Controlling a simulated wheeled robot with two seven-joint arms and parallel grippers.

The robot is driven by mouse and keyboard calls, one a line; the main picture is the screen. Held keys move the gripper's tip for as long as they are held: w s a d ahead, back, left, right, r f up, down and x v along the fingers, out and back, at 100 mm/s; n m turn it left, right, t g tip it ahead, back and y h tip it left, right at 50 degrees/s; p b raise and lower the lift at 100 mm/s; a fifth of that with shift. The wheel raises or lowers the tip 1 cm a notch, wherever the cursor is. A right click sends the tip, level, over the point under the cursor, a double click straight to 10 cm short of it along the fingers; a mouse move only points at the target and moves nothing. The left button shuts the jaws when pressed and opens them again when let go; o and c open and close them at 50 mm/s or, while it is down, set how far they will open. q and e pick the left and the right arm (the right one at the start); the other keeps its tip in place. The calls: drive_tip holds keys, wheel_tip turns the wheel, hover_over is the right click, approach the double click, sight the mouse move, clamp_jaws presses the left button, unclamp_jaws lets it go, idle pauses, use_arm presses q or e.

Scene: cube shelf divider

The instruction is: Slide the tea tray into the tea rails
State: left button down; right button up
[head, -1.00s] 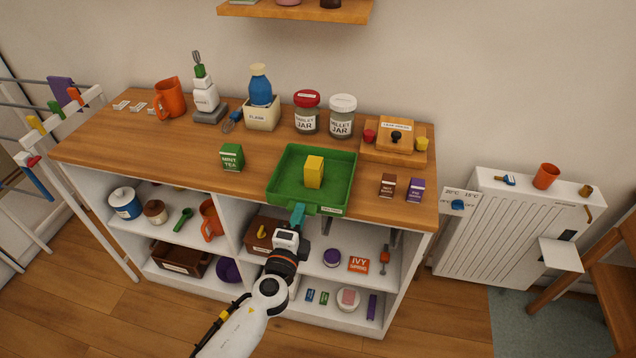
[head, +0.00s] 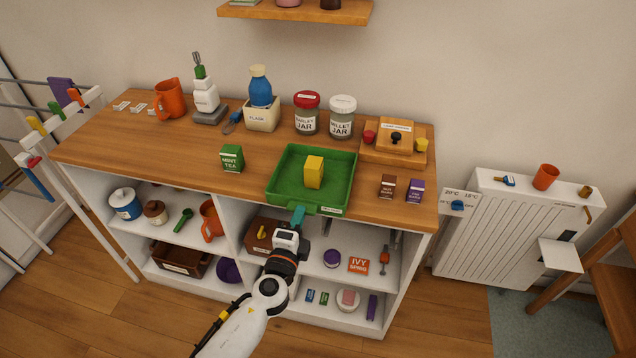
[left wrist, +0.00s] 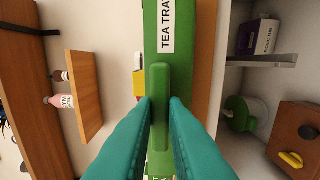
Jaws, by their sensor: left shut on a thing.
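The green tea tray (head: 282,197) lies on the wooden counter with its front side at the front edge. A yellow box (head: 314,172) stands upright in it. My left gripper (head: 298,216) is shut on the handle at the tray's front. In the left wrist view the teal fingers (left wrist: 160,115) close on both sides of the green handle (left wrist: 158,88), beside the label on the tray's front wall (left wrist: 164,20). A grey rail-like strip (left wrist: 265,60) shows below the counter there; I cannot tell whether it is one of the tea rails. My right gripper is out of view.
A mint tea box (head: 232,158) stands left of the tray. Brown (head: 387,186) and purple (head: 415,190) boxes stand close on its right. Two jars (head: 306,113) and a wooden stand (head: 395,145) are behind it. Shelves below hold several small things.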

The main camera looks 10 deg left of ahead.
use_arm(q)
drive_tip(key=shift+r+p, duration=0.35)
drive_tip(key=shift+r, duration=0.3)
wheel_tip(320, 180, up, 4)
drive_tip(key=p, duration=0.4)
drive_tip(key=shift+r, duration=0.2)
drive_tip(key=s+a+r, duration=0.2)
drive_tip(key=s+r, duration=0.2)
drive_tip(key=s, duration=0.4)
drive_tip(key=s+a+r, duration=0.2)
drive_tip(key=s+r, duration=0.3)
drive_tip(key=s, duration=0.4)
drive_tip(key=shift+s+y, duration=0.25)
drive_tip(key=shift+y, duration=0.05)
drive_tip(key=shift+a, duration=0.1)
